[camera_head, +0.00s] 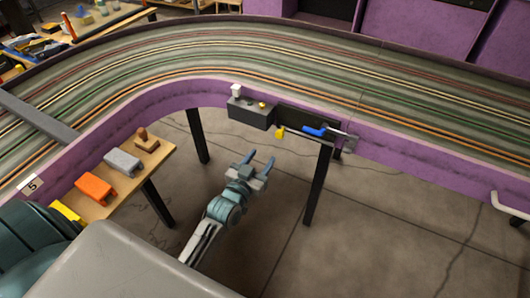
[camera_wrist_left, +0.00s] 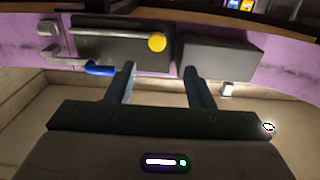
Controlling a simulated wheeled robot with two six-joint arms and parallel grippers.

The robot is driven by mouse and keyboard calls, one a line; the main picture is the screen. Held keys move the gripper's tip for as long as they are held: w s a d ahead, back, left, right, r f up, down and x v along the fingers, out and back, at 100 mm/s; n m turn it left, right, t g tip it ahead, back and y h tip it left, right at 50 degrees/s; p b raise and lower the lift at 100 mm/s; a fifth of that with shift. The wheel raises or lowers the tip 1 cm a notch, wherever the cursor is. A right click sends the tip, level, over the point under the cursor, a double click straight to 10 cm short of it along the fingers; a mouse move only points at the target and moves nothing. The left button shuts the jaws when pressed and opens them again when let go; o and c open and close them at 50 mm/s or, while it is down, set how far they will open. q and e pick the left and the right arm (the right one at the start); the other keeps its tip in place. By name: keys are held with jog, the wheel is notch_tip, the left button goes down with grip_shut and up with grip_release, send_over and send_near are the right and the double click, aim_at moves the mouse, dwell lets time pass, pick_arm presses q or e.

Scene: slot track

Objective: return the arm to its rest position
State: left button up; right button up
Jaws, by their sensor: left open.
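My left gripper (camera_head: 257,163) is open and empty, with its two blue-grey fingers spread apart. In the head view it hangs over the concrete floor, in front of the purple track wall and below the dark grey box. In the left wrist view both fingers (camera_wrist_left: 158,78) point toward the wall, with nothing between them. My right gripper does not show in either view.
On the purple wall (camera_head: 395,148) are a dark grey box (camera_head: 250,113), a blue handle (camera_head: 313,131) and a yellow knob (camera_head: 279,132). A wooden shelf (camera_head: 97,208) at left holds an orange block (camera_head: 95,190) and a grey block (camera_head: 122,162). Table legs (camera_head: 319,187) stand nearby.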

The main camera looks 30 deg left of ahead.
pick_arm(q)
jog(key=shift+s, duration=0.1)
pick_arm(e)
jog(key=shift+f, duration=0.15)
